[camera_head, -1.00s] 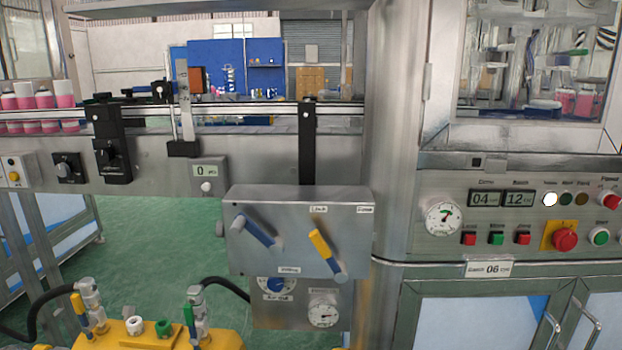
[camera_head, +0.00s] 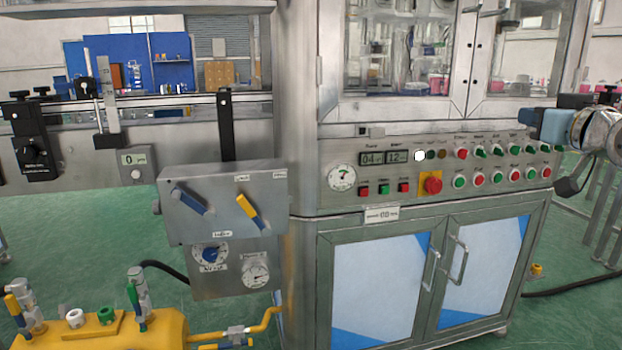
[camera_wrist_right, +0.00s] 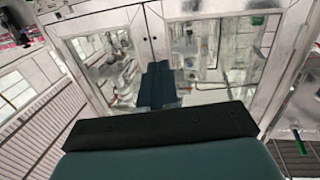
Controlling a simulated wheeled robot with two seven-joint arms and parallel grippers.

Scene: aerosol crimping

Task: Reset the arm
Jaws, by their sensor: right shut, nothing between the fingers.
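My right gripper (camera_head: 532,120) shows at the right edge of the head view, in front of the machine's right end, above the level of its button rows. In the right wrist view its two dark fingers (camera_wrist_right: 158,72) are together, shut with nothing between them. They point toward the machine's glazed doors (camera_wrist_right: 205,55) and hold no object. My left gripper is not in view.
The steel machine with its button panel (camera_head: 450,172) and lower cabinet doors (camera_head: 375,290) fills the middle. A valve box (camera_head: 225,205) stands left of it, with a yellow tank (camera_head: 160,333) below.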

